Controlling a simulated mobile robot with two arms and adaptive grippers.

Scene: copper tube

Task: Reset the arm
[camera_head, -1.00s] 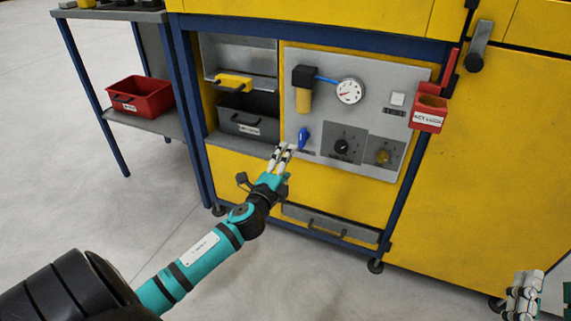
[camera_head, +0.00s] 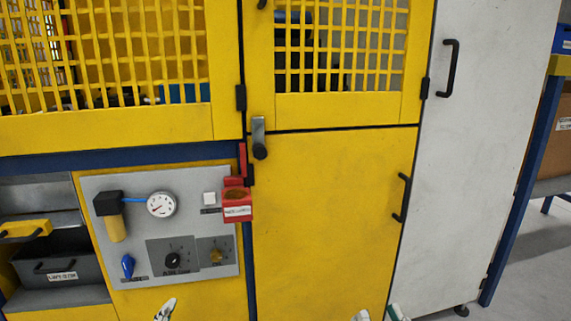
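My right gripper (camera_head: 380,315) shows only as two pale fingertips at the bottom edge, in front of the yellow cabinet. The tips stand apart with nothing seen between them, and the rest of the gripper is cut off. Only pale fingertips of my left gripper (camera_head: 165,309) show at the bottom edge, below the grey control panel (camera_head: 140,190). Its opening cannot be made out, and its arm is out of view. No copper tube can be made out.
The panel carries a gauge (camera_head: 161,204), a blue lever (camera_head: 128,266) and a dark knob (camera_head: 173,260). A red holder (camera_head: 237,204) sticks out at its right. A yellow cabinet door (camera_head: 325,210) and a white cabinet (camera_head: 465,150) stand to the right. Drawers and bins (camera_head: 63,270) are at left.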

